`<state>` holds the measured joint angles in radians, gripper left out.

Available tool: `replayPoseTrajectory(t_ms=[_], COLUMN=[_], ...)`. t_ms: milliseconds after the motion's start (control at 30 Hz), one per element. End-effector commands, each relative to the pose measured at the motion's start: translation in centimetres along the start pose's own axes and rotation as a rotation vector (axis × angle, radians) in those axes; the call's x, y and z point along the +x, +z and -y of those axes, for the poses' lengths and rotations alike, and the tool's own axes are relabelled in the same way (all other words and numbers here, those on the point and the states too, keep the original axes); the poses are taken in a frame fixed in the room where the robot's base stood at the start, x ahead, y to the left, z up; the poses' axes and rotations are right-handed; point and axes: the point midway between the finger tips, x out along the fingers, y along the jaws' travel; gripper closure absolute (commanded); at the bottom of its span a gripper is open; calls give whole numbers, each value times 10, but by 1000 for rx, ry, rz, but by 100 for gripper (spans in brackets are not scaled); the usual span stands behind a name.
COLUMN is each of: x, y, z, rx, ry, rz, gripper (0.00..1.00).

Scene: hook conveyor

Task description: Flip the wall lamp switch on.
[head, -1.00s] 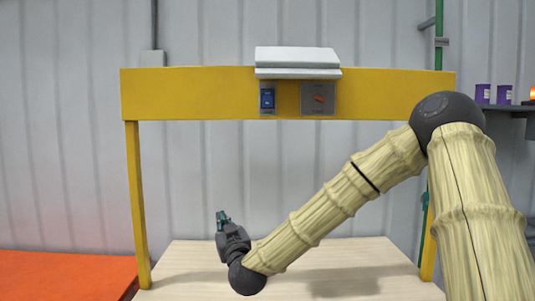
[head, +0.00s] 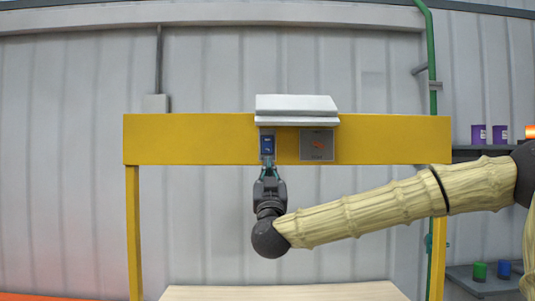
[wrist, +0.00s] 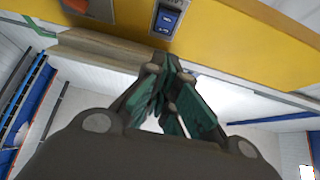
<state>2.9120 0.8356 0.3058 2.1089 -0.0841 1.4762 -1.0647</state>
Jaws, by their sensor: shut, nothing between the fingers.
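The wall lamp switch is a blue rocker (head: 267,145) in a grey housing on the yellow beam, below the left end of a white lamp hood (head: 297,108). In the wrist view the blue rocker (wrist: 167,19) is at the top, just beyond my fingertips. My gripper (head: 268,168) is shut and empty, pointing up, its tips at the lower edge of the switch housing. In the wrist view my gripper (wrist: 170,70) shows its green-padded fingers together. I cannot tell whether the tips touch the switch.
A grey plate with an orange-red mark (head: 317,145) is right of the switch. The yellow beam (head: 200,140) stands on posts above a light wooden table (head: 280,292). Shelves with purple cups (head: 478,134) are at the right. The space left of my gripper is clear.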

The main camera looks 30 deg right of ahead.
Motion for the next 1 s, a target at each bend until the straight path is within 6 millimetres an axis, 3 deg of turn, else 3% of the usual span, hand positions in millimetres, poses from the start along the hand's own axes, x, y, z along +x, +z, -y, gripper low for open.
replayPoseTrajectory(t_ms=[267, 733, 1000], x=[26, 104, 120], y=[-2, -2, 18], z=[-1, 0, 0], rx=[0, 0, -1], ry=[2, 2, -1], rz=[1, 2, 2], gripper=[100, 100, 100])
